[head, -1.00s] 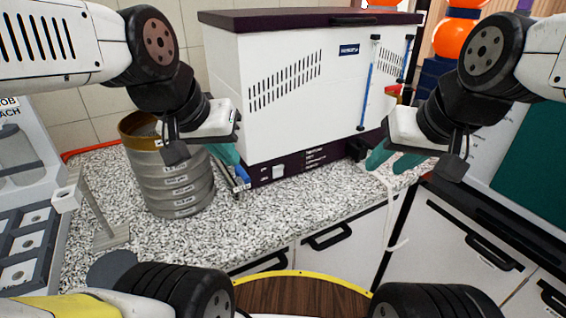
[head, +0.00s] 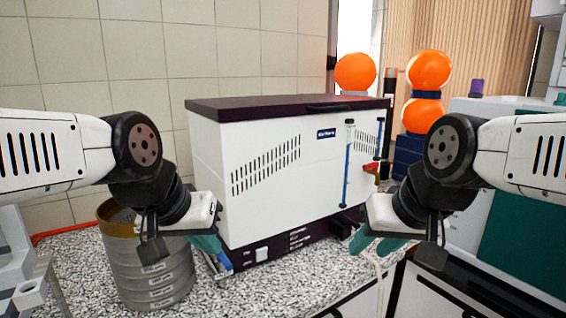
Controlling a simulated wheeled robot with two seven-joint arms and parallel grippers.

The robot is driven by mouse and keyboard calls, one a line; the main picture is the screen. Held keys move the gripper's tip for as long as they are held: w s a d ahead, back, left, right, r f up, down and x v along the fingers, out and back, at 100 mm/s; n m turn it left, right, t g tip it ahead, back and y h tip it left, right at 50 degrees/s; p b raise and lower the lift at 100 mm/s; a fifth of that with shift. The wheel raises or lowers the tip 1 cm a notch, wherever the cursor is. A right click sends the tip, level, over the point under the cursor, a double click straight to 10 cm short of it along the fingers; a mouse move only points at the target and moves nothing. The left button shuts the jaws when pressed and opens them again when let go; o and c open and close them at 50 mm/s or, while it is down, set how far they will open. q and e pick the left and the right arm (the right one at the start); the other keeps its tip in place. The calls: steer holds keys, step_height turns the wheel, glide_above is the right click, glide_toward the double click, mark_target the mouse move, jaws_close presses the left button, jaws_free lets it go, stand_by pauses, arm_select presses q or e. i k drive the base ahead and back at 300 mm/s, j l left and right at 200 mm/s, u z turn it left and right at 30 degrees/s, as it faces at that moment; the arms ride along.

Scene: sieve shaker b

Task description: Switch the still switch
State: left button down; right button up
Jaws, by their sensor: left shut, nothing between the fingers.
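The still is a white box (head: 270,150) with a dark lid and a dark base, standing on the speckled counter in the head view. A pale square switch (head: 262,254) sits on the left part of its base front, beside small white lettering. My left gripper (head: 220,258) is shut and empty, with its teal fingers just left of the switch, near the base's left corner. They look apart from the switch. My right gripper (head: 366,242) is in front of the base's right end. Its teal fingers look spread, with nothing seen between them.
A stack of metal sieves (head: 150,275) stands left of my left gripper. Blue-ended tubes (head: 347,165) run down the still's front right. A pale hose (head: 379,275) hangs below my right gripper. Orange round flasks (head: 355,71) stand behind. The counter before the still is clear.

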mark_target(261, 254)
steer(key=k+j+z, duration=0.2)
steer(key=j+z, duration=0.15)
steer(key=k+j+z, duration=0.25)
steer(key=j+z, duration=0.15)
steer(key=j, duration=0.1)
